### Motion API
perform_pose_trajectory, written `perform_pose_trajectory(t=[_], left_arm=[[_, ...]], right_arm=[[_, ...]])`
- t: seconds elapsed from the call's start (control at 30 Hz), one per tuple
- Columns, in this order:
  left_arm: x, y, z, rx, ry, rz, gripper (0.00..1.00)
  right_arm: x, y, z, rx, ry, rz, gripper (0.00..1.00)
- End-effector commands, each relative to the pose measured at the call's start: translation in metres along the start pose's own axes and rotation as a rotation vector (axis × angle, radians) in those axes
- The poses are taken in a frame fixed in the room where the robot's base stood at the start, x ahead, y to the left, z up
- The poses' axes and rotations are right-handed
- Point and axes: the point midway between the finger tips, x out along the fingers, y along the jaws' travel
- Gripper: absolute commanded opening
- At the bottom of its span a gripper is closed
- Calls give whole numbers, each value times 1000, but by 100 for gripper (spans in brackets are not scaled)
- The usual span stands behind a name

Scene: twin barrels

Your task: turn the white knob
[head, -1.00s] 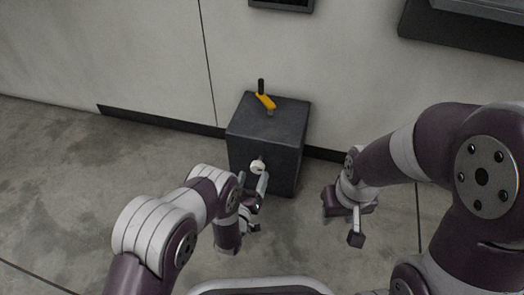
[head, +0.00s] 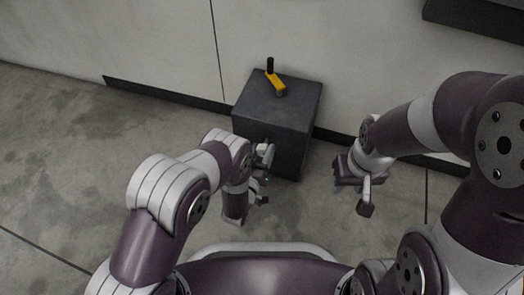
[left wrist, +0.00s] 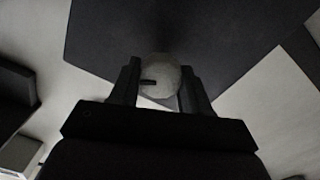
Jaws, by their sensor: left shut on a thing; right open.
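The white knob (left wrist: 161,78) is a round, many-sided piece on the front face of a dark grey box (head: 275,112). In the left wrist view it sits between the two fingers of my left gripper (left wrist: 160,88), which is shut on it. A short dark mark shows on the knob's face. In the head view my left gripper (head: 263,172) is at the box's front, and the knob is largely hidden by the gripper there. My right gripper (head: 352,195) is open and empty, right of the box and apart from it.
A yellow lever with a black handle (head: 274,81) stands on top of the box. A pale wall (head: 150,60) with a dark base strip is behind the box. Bare concrete floor (head: 60,170) lies to the left. A dark fixture (head: 475,20) is at the upper right.

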Motion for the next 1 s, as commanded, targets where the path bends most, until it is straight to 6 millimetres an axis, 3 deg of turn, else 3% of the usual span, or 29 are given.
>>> perform_pose_trajectory(t=[0.37,1.0], left_arm=[[0,0,-2,121,-4,-4,17],[0,2,-2,708,-19,-11,17]], right_arm=[[-9,0,-1,0,0,0,43],[-37,0,-4,0,0,0,43]])
